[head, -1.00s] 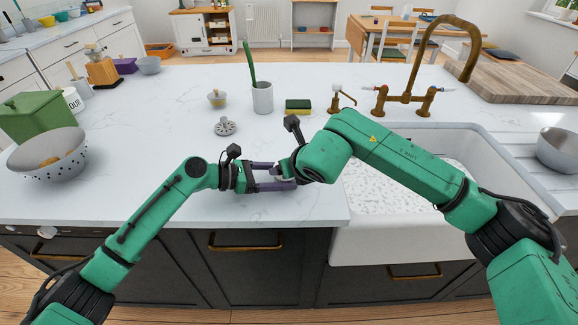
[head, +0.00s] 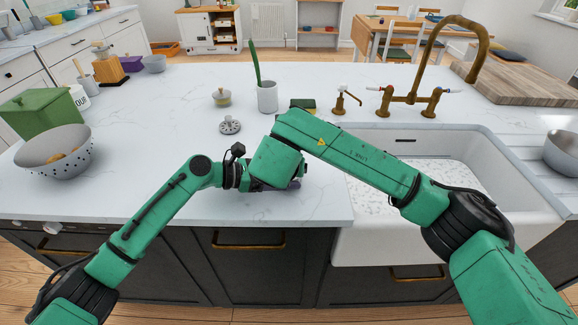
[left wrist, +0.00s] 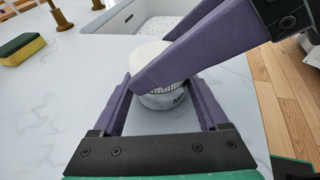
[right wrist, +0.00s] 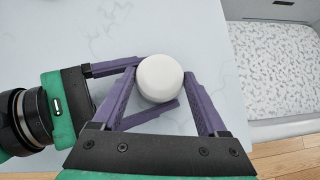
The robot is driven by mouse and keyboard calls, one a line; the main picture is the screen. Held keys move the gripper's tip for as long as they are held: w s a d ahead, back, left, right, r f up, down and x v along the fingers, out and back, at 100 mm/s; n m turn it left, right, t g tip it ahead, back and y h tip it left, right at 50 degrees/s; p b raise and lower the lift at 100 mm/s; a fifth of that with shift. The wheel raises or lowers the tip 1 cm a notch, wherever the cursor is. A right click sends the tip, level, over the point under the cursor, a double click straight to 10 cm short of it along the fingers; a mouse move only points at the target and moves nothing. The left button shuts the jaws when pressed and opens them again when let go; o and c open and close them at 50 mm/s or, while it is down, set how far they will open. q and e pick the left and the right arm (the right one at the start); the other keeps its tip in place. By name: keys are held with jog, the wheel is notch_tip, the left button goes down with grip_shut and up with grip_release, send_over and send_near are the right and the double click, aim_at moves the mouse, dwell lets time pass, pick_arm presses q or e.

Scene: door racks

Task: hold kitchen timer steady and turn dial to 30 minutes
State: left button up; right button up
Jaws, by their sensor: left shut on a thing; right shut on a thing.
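The kitchen timer is a short white round thing with a plain top (right wrist: 160,78). In the left wrist view its side (left wrist: 163,100) shows tick marks and dark lettering; the marked number cannot be read. It stands on the counter near the front edge. My left gripper (left wrist: 158,88) is shut on its lower body, one finger on each side. My right gripper (right wrist: 161,74) is shut on its upper part from above, its fingers crossing over the left ones. In the head view my right arm hides the timer and most of both grippers.
A sink (head: 440,240) lies right of the timer. Behind are a slotted metal disc (head: 229,125), a small lidded pot (head: 221,97), a white cup (head: 267,98) and a sponge (head: 303,104). A colander (head: 70,160) stands left. The counter between is clear.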

jog(key=o, duration=1.3)
jog(key=v, duration=1.2)
jog(key=shift+a, duration=0.1)
